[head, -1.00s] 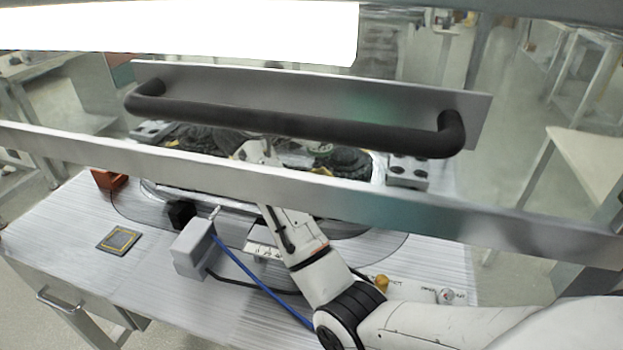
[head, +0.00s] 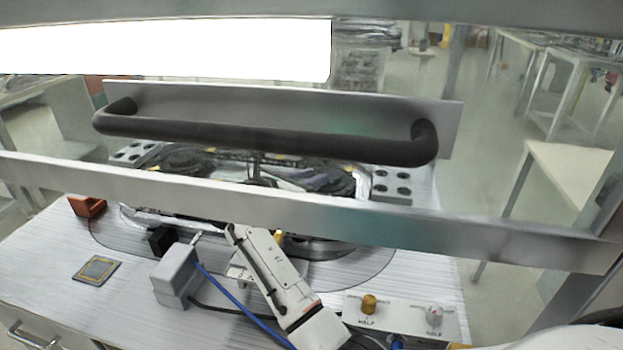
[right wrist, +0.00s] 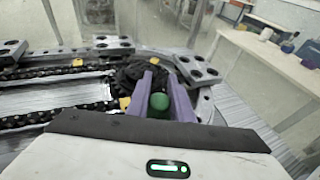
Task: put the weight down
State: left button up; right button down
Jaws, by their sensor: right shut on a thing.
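My right gripper (right wrist: 160,80) shows in the right wrist view with its two purple fingers shut on a green rounded thing (right wrist: 159,102), which looks to be the weight. Only its top shows between the fingers. Beyond them lie a dark chain track and a black coiled part. In the head view my right arm reaches up from the lower right, and the metal guard bar (head: 330,205) hides the fingertips and what they hold. A flat dark square pad with a yellow outline (head: 97,270) lies bare on the table at the left. My left gripper is not in view.
A panel with a black handle (head: 265,135) and the guard bar cross the head view in front of the track. A grey box (head: 175,270) with blue and black cables stands near the arm. A control panel with knobs (head: 400,315) is at the front right.

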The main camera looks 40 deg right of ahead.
jog(key=shift+r, duration=0.15)
jog(key=c, duration=2)
grip_release()
jog(key=shift+f, duration=0.2)
jog(key=o, duration=0.4)
jog(key=shift+o, duration=0.2)
jog(key=v, duration=1.2)
